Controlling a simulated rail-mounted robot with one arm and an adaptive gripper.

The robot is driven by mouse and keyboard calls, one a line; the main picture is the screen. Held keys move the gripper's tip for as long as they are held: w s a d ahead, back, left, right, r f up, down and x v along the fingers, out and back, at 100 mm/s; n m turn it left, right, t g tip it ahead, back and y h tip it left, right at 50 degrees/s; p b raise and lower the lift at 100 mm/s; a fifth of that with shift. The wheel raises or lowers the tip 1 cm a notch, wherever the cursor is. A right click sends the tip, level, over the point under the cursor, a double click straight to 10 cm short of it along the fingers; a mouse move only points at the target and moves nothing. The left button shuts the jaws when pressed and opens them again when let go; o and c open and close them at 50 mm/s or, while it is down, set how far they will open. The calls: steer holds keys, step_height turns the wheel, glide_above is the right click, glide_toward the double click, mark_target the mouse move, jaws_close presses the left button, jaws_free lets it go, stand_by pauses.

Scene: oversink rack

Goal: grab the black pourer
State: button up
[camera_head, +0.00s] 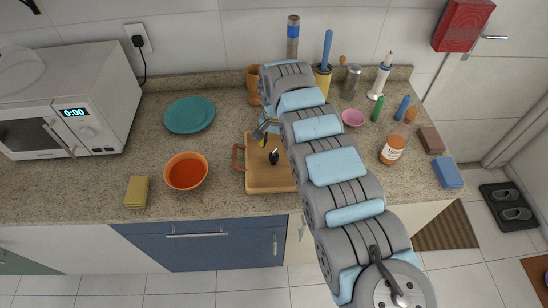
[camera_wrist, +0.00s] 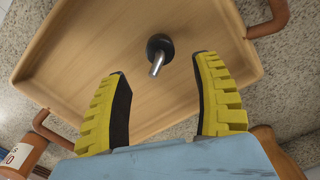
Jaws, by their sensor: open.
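The black pourer (camera_head: 274,157) stands on a wooden tray (camera_head: 262,180) on the counter. In the wrist view the pourer (camera_wrist: 159,50) shows a round black part and a short metal spout, on the bare floor of the tray (camera_wrist: 90,40). My gripper (camera_wrist: 157,65) is open, with its yellow-backed, black-padded fingers pointing toward the pourer. The pourer lies just beyond the fingertips, roughly midway between them, and nothing is held. In the head view my gripper (camera_head: 264,138) is just above and left of the pourer, partly hidden by my arm.
An orange bowl (camera_head: 186,173), a yellow sponge (camera_head: 137,192) and a teal plate (camera_head: 189,115) are left of the tray. An amber bottle (camera_head: 394,147) and a pink bowl (camera_head: 353,118) stand to the right. Raised walls and brown handles (camera_head: 238,158) edge the tray.

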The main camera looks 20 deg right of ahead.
mark_target(274, 156)
steer(key=shift+s+a+f+b, duration=0.1)
steer(key=shift+a+f+b, duration=0.1)
steer(key=shift+f, duration=1.2)
steer(key=shift+s+a+f+b, duration=0.1)
steer(key=shift+a+f+b, duration=0.1)
steer(key=shift+f, duration=1.15)
steer(key=shift+d, duration=0.1)
steer(key=c, duration=1)
